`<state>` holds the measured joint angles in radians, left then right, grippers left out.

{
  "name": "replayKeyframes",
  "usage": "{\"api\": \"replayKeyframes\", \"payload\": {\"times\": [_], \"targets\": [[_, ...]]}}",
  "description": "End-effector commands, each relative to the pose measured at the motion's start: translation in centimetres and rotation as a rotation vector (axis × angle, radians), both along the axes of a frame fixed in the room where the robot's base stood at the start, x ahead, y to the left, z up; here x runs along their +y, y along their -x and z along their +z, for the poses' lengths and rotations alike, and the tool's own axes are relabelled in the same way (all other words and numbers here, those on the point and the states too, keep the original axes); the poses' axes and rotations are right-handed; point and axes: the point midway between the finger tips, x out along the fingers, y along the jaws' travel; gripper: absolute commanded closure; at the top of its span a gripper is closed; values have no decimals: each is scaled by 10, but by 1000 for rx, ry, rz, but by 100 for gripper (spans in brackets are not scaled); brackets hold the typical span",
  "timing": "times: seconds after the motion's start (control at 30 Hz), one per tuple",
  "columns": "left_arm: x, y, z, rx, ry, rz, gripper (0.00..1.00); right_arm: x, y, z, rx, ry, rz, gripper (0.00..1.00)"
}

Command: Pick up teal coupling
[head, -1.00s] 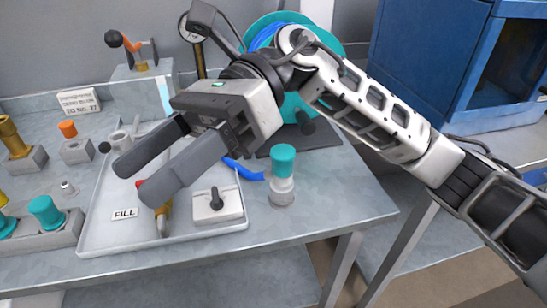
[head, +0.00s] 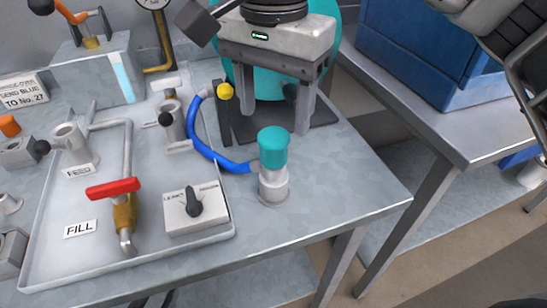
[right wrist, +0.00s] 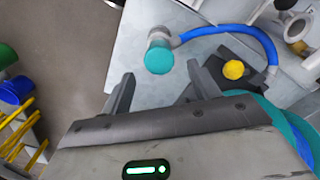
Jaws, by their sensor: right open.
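The teal coupling (head: 272,147) stands upright on a grey metal base (head: 273,187) near the table's right edge, with a blue hose joined at its side. It also shows in the right wrist view (right wrist: 159,58), ahead of the fingers and roughly between their lines. My right gripper (head: 266,128) is open and empty, pointing down behind the coupling in the head view. Its two fingers also show in the right wrist view (right wrist: 157,88), apart from the coupling. My left gripper is not in view.
The blue hose (head: 213,152) curves left from the coupling to a yellow knob (head: 225,91). A tray (head: 40,276) with a red-handled valve (head: 113,188) and a switch box (head: 196,221) lies to the left. A blue cabinet (head: 415,62) stands right. The tabletop in front is clear.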

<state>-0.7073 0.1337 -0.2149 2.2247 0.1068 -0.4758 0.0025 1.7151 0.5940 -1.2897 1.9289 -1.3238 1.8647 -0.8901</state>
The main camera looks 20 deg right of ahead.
Motion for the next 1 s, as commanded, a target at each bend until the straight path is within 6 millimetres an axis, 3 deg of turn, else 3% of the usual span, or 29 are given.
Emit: {"api": "replayKeyframes", "payload": {"times": [0.1,0.33,0.6,0.9,1.0], "targets": [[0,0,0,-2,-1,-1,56,0,0,-17,1,1,-1,39],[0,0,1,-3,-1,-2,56,0,1,-33,2,1,0,39],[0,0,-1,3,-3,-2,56,0,2,-70,2,-1,0,39],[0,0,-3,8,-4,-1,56,0,2,-76,1,-2,1,39],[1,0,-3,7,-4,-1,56,0,2,-76,1,-2,0,67]]}}
